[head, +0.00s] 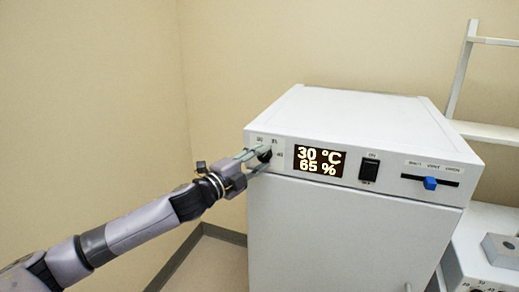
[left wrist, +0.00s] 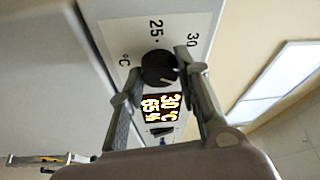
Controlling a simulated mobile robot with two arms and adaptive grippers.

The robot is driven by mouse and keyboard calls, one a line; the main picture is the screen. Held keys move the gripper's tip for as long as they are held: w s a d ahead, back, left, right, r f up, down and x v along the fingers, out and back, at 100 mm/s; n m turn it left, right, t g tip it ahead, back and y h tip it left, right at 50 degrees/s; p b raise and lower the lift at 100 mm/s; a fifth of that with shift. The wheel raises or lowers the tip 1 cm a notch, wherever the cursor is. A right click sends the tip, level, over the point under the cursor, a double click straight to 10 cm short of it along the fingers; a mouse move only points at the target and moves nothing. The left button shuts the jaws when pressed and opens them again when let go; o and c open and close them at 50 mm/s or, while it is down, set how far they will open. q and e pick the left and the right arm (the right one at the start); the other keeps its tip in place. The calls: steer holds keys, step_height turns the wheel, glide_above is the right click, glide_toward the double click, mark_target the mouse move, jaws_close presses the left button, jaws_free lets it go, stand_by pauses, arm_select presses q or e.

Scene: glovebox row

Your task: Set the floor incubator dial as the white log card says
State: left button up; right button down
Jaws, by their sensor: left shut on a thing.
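The floor incubator (head: 340,115) is a white box with a control panel along its front top edge. Its black dial (head: 265,155) sits at the panel's left end, with printed numbers around it. My left gripper (head: 259,158) is shut on the dial, a finger on each side. In the left wrist view the dial (left wrist: 159,67) lies between the fingertips (left wrist: 160,68); its pale pointer mark faces lower right, and "25" and "30" are readable nearby. The display (head: 319,161) reads 30 °C and 65 %. No white log card shows. My right gripper is out of view.
Right of the display are a black rocker switch (head: 370,169) and a slider with a blue knob (head: 430,183). Another device (head: 487,245) and a white rack (head: 490,130) stand at the right. Bare wall is behind and left of the incubator.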

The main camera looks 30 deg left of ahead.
arm_select(q)
steer(key=m+g+p, duration=0.1)
steer(key=m+p, duration=0.1)
steer(key=m+g+y+p, duration=0.1)
steer(key=m+p, duration=0.1)
steer(key=p, duration=0.1)
steer(key=m+p, duration=0.2)
steer(key=m, duration=0.1)
steer(key=shift+r+g, duration=0.35)
steer(key=shift+g, duration=0.05)
steer(key=shift+d+f+m+g+y+p, duration=0.1)
steer(key=shift+m+g+y+p, duration=0.35)
steer(key=shift+m, duration=0.65)
steer(key=o, duration=1.1)
steer(key=shift+o, duration=0.2)
